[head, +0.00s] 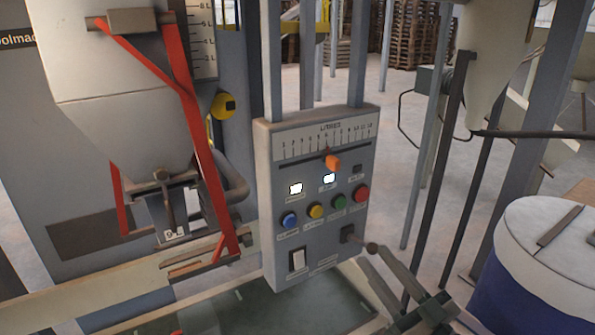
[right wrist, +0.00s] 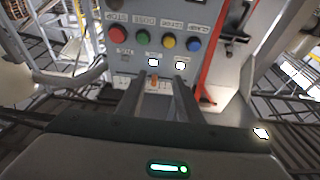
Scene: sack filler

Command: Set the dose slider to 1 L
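The dose slider is an orange knob (head: 332,162) in a dark slot on the grey control panel (head: 275,220). It sits near the middle of the LITRES scale (head: 322,141), well to the right of the 1 end. My right gripper (head: 371,258) is low in front of the panel in the head view, below the slider, its two fingers apart and empty. In the right wrist view, where the panel is upside down, the orange knob (right wrist: 154,82) shows between the open fingers (right wrist: 158,88), beyond their tips. I see no contact. My left gripper is not in view.
Coloured buttons (head: 315,211) and lit indicators lie below the slot. A hopper with red arms (head: 190,110) stands left, a blue drum (head: 540,265) right.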

